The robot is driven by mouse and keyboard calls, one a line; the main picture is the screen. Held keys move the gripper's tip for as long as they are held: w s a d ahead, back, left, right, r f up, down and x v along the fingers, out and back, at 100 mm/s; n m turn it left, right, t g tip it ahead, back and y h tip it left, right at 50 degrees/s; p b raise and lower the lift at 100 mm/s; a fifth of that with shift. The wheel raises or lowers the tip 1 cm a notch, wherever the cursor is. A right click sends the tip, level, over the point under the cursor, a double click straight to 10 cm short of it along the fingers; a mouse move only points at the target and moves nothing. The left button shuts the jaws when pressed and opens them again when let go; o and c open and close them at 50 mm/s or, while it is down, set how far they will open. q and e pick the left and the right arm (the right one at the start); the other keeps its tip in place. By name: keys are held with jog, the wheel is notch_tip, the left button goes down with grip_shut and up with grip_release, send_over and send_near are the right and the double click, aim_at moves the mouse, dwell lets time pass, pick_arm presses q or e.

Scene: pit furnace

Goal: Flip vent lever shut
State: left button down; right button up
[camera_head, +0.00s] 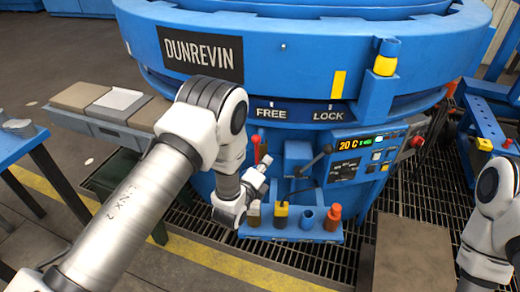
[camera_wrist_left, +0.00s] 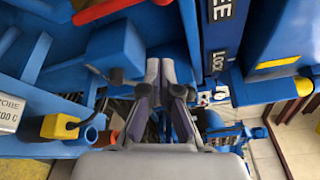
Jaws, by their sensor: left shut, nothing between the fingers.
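On the blue furnace front, a dark lever (camera_head: 312,164) with a round knob sticks up and right from beside a blue box (camera_head: 298,152), under the word LOCK. My left gripper (camera_head: 262,164) is left of the blue box, under the word FREE. In the left wrist view the left gripper (camera_wrist_left: 165,88) is shut and empty. My right gripper is out of view.
A blue rack (camera_head: 290,236) below holds several coloured-top tools and an empty blue cup. A red-topped handle (camera_head: 257,148) stands close behind my left gripper. A control panel (camera_head: 366,157) with a lit display is to the right. Floor grating (camera_head: 310,262) lies in front.

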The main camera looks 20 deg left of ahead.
aim_at(258, 149)
pick_arm(q)
jog(key=w+a, duration=0.1)
jog(key=w, duration=0.1)
jog(key=w+a+r, duration=0.1)
jog(key=w+a, duration=0.1)
jog(key=shift+w+a, duration=0.1)
jog(key=shift+w, duration=0.1)
